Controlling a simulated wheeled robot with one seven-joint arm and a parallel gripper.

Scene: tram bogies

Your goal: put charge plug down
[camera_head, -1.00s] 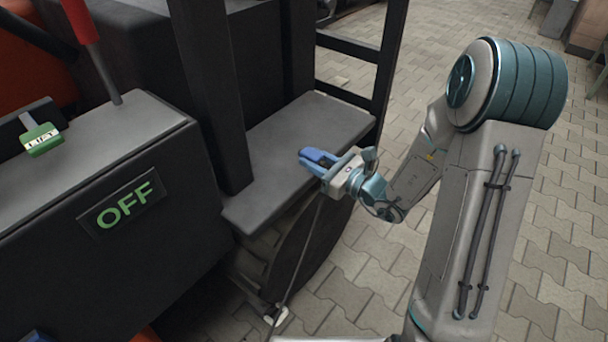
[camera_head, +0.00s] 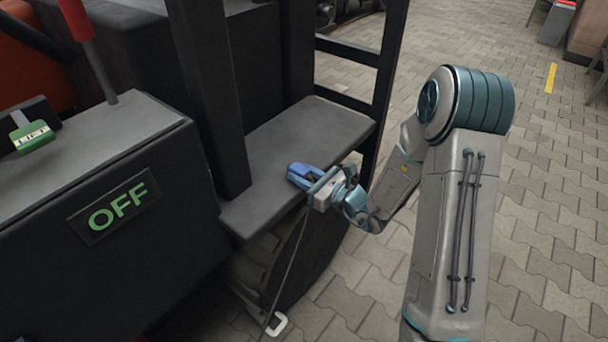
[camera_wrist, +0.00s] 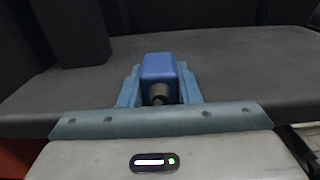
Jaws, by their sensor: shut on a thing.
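The charge plug (camera_head: 298,170) is a small blue block, held at the tip of my gripper (camera_head: 303,174) over the dark grey ledge (camera_head: 262,190) of the vehicle. In the wrist view the blue plug (camera_wrist: 159,68) sits between the two light blue fingers of my gripper (camera_wrist: 160,84), which are shut on it. A dark round cable end shows at the plug's near side. A thin cable hangs down from near the gripper, past the ledge's front edge. I cannot tell whether the plug touches the ledge.
A dark post (camera_head: 210,95) rises from the ledge left of the plug. A black box with an OFF sign (camera_head: 114,205) and a green LIFT lever (camera_head: 34,136) stands at left. A black ladder-like frame (camera_head: 345,52) is behind. Paved floor lies to the right.

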